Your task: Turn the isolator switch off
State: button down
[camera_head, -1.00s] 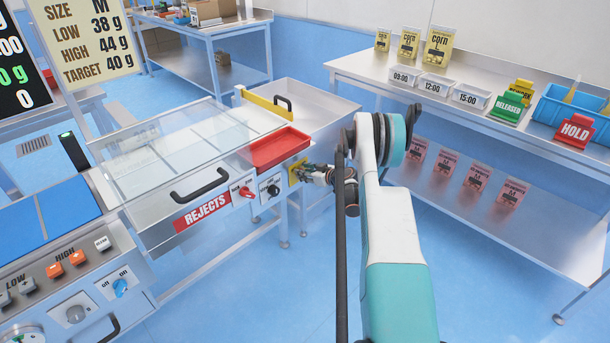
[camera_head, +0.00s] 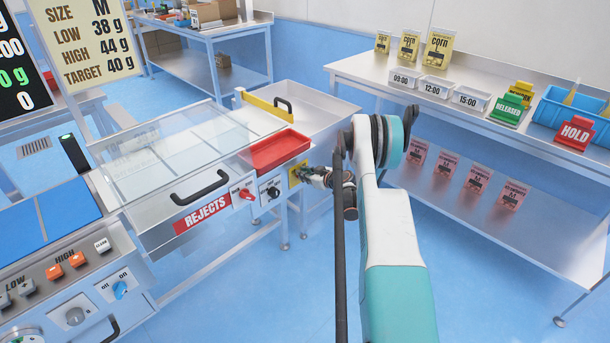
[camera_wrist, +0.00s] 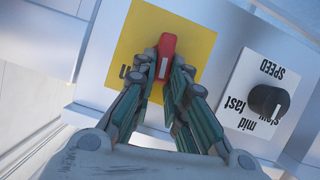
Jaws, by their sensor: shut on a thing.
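The isolator switch is a red handle (camera_wrist: 166,56) on a yellow plate (camera_wrist: 196,43) in the wrist view. In the head view the yellow plate (camera_head: 295,177) shows at the right end of the machine's front panel, mostly behind my gripper (camera_head: 313,176). In the wrist view my gripper (camera_wrist: 168,88) is shut on the red handle, with a finger on each side of it. A white line runs along the handle. The fingers hide most of the plate's lettering; only a letter or so shows.
A black speed knob (camera_wrist: 268,101) on a white plate sits close beside the yellow plate. In the head view a red knob (camera_head: 247,194) is further left, beside the REJECTS drawer label (camera_head: 202,214). A red tray (camera_head: 274,152) lies above the panel. A steel table (camera_head: 470,92) stands at right.

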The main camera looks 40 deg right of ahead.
jog(key=shift+s+a+f+n+t+h, duration=0.15)
jog(key=shift+a+n+h, duration=0.1)
jog(key=shift+n+h, duration=0.45)
jog(key=shift+w+a+f+n+t+h, duration=0.1)
jog(key=shift+a+n+h, duration=0.2)
jog(key=shift+n, duration=0.65)
jog(key=shift+s+a+f+n+t+h, duration=0.1)
jog(key=shift+a+n+t+h, duration=0.05)
jog(key=shift+n+h, duration=0.6)
jog(key=c, duration=1.6)
grip_release()
jog(key=shift+y, duration=0.25)
